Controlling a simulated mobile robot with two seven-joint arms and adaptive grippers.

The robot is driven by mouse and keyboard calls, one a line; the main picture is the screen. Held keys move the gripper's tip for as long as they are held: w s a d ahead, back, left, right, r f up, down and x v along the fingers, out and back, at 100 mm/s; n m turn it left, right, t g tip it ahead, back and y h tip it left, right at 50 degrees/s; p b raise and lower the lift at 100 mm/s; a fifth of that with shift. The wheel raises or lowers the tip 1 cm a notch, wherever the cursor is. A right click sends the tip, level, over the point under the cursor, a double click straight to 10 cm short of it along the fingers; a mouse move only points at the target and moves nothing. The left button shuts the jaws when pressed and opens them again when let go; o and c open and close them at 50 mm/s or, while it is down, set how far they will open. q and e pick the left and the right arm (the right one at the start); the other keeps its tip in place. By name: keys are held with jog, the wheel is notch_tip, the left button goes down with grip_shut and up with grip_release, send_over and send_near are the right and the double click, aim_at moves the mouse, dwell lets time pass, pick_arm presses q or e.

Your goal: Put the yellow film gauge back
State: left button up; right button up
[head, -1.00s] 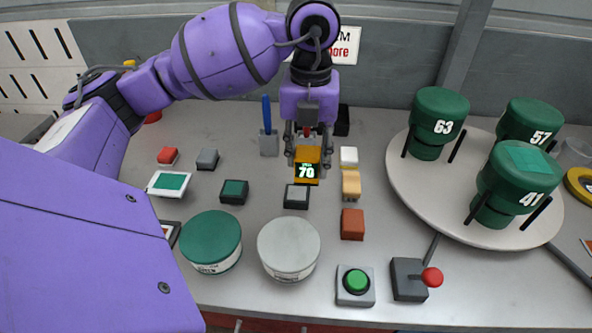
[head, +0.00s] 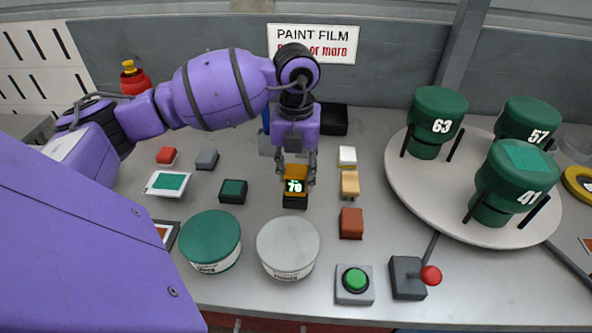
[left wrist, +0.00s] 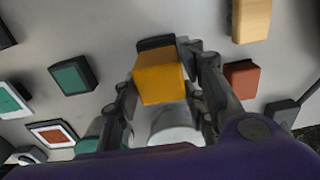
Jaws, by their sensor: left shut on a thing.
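The yellow film gauge (head: 296,180), with a lit display reading about 70, is in the grip of my left gripper (head: 295,176). The gauge also shows in the left wrist view (left wrist: 160,78), with the fingers (left wrist: 165,95) on both sides of it. Below it is a dark block (head: 295,202), seen earlier with a pale top; the gauge now covers most of that top. I cannot tell whether the two touch. My right gripper is not in view.
A white-grey can (head: 288,248) and a green can (head: 211,240) stand in front. Tan (head: 349,184) and red-brown (head: 351,223) blocks stand to the right, near a green button (head: 355,280) and a red-knobbed lever (head: 430,276). A round platter (head: 400,190) holds green cylinders.

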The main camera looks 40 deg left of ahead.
aim_at(296, 170)
pick_arm(q)
jog(key=shift+f, duration=0.2)
jog(key=o, duration=1)
jog(key=shift+r, duration=0.1)
jog(key=shift+r, duration=0.3)
notch_tip(296, 170, up, 12)
jog(key=shift+f, duration=0.2)
